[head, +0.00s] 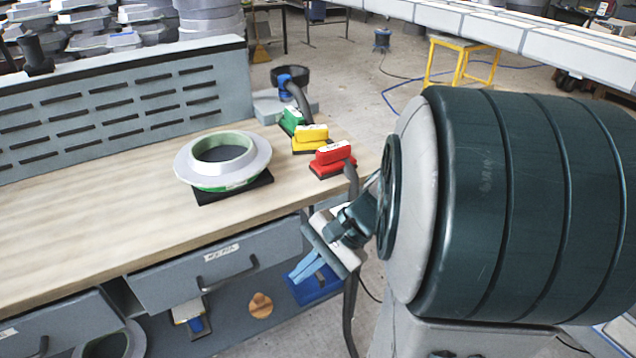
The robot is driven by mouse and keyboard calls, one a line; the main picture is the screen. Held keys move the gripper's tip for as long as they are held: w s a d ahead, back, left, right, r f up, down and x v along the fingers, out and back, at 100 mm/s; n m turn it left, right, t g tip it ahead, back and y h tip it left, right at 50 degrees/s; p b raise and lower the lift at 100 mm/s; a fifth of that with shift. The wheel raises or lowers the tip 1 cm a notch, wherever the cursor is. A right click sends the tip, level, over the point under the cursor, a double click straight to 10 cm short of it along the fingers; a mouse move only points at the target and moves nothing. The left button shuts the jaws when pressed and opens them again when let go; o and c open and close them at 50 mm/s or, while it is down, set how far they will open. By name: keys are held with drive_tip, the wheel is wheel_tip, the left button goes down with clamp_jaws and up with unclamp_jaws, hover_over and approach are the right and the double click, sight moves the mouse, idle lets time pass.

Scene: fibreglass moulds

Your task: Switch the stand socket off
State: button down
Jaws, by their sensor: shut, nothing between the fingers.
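I cannot make out a stand socket or its switch in the head view; my arm covers much of the right side. My gripper (300,270) is in front of the bench's right end, below the worktop edge. Its light blue fingers point down and to the left. They are shut with nothing between them. A blue tray lies behind the fingers, partly hidden.
The wooden worktop (80,215) holds a grey-white ring mould (258,160) on a black pad. Green (291,121), yellow (311,133) and red (334,153) blocks stand near its right edge. A dark hose (349,310) hangs beside the bench. A yellow stool (460,62) stands behind.

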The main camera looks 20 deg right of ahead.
drive_tip(key=w+d+f+m+t+y+b, duration=0.1)
drive_tip(key=w+d+f+m+t+b, duration=0.2)
drive_tip(key=d+f+m+t+b, duration=0.3)
drive_tip(key=w+d+f+m+t+y+b, duration=0.1)
drive_tip(key=w+d+f+m+t+b, duration=0.35)
drive_tip(key=d+m, duration=0.2)
drive_tip(key=s+d+f+m+t+h+b, duration=0.2)
drive_tip(key=d+f+m+t+h, duration=0.1)
drive_tip(key=d, duration=0.6)
drive_tip(key=s+d+f+m+t+h+b, duration=0.2)
drive_tip(key=d+f+m+t+h, duration=0.2)
drive_tip(key=d, duration=0.5)
drive_tip(key=m+h, duration=0.2)
drive_tip(key=m, duration=0.1)
drive_tip(key=shift+s+f+b, duration=0.15)
drive_tip(key=shift+s+b, duration=0.15)
drive_tip(key=shift+b, duration=0.05)
drive_tip(key=w+a+r+b, duration=0.1)
drive_tip(key=w+b, duration=0.1)
drive_tip(key=w, duration=1.2)
drive_tip(key=shift+r, duration=0.35)
